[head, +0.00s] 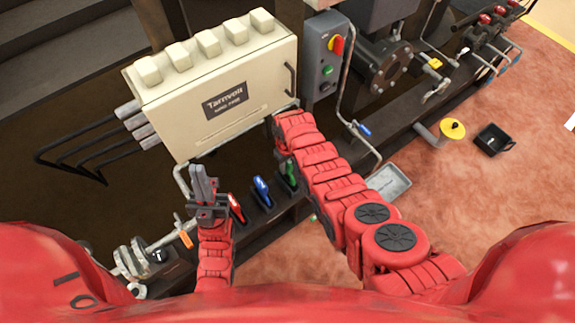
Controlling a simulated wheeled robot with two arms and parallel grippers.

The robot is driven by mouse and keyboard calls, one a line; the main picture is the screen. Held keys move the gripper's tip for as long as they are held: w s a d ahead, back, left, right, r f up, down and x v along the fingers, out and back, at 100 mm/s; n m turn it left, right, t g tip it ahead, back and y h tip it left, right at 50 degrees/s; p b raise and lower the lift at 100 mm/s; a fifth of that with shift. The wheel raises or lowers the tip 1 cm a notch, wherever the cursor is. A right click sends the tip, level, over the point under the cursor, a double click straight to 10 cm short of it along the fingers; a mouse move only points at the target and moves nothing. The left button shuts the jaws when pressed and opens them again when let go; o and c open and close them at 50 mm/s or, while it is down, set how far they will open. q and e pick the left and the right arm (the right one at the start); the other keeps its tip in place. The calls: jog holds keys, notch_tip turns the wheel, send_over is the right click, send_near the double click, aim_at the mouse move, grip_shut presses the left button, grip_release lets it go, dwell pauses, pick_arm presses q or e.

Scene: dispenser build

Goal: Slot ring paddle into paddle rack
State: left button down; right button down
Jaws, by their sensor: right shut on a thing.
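My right arm reaches up to the lower right corner of the cream Tarnvell box (225,92). My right gripper (281,116) is at its far end, mostly hidden by its own wrist and the box's edge. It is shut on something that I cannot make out. My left gripper (205,182) points up in front of the box's lower edge. Its two grey fingers stand close together with no object visible between them; I cannot tell whether they are shut. I cannot make out the ring paddle or the paddle rack for certain.
Red (236,208), blue (262,190) and green (291,174) handles stand on the dark rail. A grey control box (326,58) adjoins the Tarnvell box. A grey tray (389,183), a yellow disc (453,128) and a black bin (494,139) lie on the right. The reddish floor (480,195) is open.

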jog(key=shift+w+f+b, duration=0.1)
jog(key=shift+f+b, duration=0.9)
jog(key=shift+f, duration=0.2)
jog(key=shift+f, duration=0.15)
jog(key=shift+f+b, duration=0.65)
jog(key=shift+b, duration=0.05)
jog(key=shift+c, duration=0.4)
grip_release()
jog(key=shift+r+p, duration=3.7)
jog(key=shift+r, duration=0.35)
